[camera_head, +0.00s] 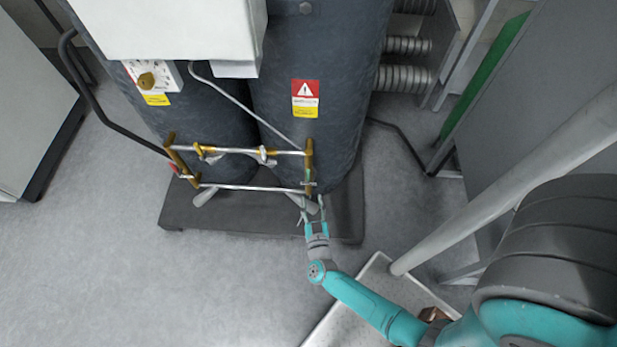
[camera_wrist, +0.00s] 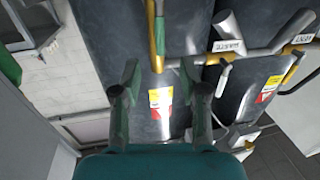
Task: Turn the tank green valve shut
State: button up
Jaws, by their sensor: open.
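Two dark grey tanks (camera_head: 312,75) stand on a dark base, with a frame of silver pipes and brass fittings (camera_head: 309,152) in front. A small green handle, likely the green valve (camera_head: 307,177), shows at the frame's right end; its exact position is hard to tell. In the wrist view a thin green strip (camera_wrist: 160,36) lies along a brass pipe (camera_wrist: 151,25), just beyond the fingertips. My gripper (camera_head: 313,205) is open and empty just below the frame's right end. In the wrist view my gripper (camera_wrist: 160,75) has its fingers apart, with the brass pipe's end between and beyond them.
A red handle (camera_head: 174,168) is at the frame's left end. A white box (camera_head: 170,30) hangs above the tanks. A grey cabinet (camera_head: 545,100) and a slanting white pole (camera_head: 510,180) stand on the right. The floor (camera_head: 110,250) at left is clear.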

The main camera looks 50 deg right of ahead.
aim_at(308, 177)
jog(key=x, duration=0.9)
jog(key=shift+w+d, duration=0.25)
grip_shut()
